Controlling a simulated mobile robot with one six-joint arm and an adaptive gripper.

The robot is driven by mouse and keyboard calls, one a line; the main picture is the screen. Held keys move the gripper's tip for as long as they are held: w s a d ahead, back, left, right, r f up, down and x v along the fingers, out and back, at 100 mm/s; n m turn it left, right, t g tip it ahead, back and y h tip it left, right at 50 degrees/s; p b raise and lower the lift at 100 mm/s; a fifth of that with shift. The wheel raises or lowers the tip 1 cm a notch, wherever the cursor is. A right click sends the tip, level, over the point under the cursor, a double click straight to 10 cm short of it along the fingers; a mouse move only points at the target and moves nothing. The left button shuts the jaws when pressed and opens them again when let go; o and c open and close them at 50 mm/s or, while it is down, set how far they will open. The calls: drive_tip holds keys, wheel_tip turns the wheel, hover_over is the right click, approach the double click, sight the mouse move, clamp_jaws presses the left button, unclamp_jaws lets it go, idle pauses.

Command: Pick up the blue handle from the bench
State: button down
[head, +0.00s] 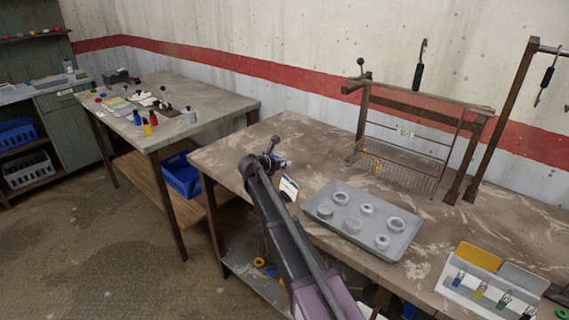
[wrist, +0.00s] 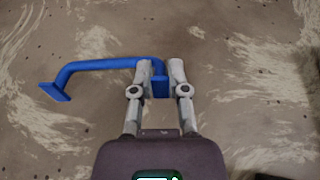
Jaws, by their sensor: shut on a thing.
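The blue handle (wrist: 102,66) is a bent bar with a flat foot at its left end, seen in the wrist view over the bench top. My gripper (wrist: 161,70) is shut on its right end, with one grey finger on each side of the blue leg. In the head view, a small part of the handle (head: 282,161) shows beside my gripper at the left part of the bench (head: 325,150). My arm hides much of that area. I cannot tell whether the handle touches the bench or is just above it.
A grey tray (head: 316,213) with several round parts lies right of my arm. A wire basket (head: 410,178) stands under a rack frame behind it. A key-tag box (head: 458,290) is at the front right. A second table (head: 205,97) stands to the left.

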wheel_tip(320, 180, up, 2)
drive_tip(key=shift+r+p, duration=0.1)
drive_tip(key=shift+p, duration=0.65)
drive_tip(key=s+a, duration=0.1)
drive_tip(key=s, duration=0.3)
drive_tip(key=s+a, duration=0.1)
drive_tip(key=s, duration=0.4)
drive_tip(key=s+a+r+p, duration=0.1)
drive_tip(key=s+a, duration=0.1)
drive_tip(key=s, duration=0.3)
drive_tip(key=shift+r, duration=0.1)
drive_tip(key=shift+s+a, duration=0.35)
drive_tip(key=shift+s, duration=0.3)
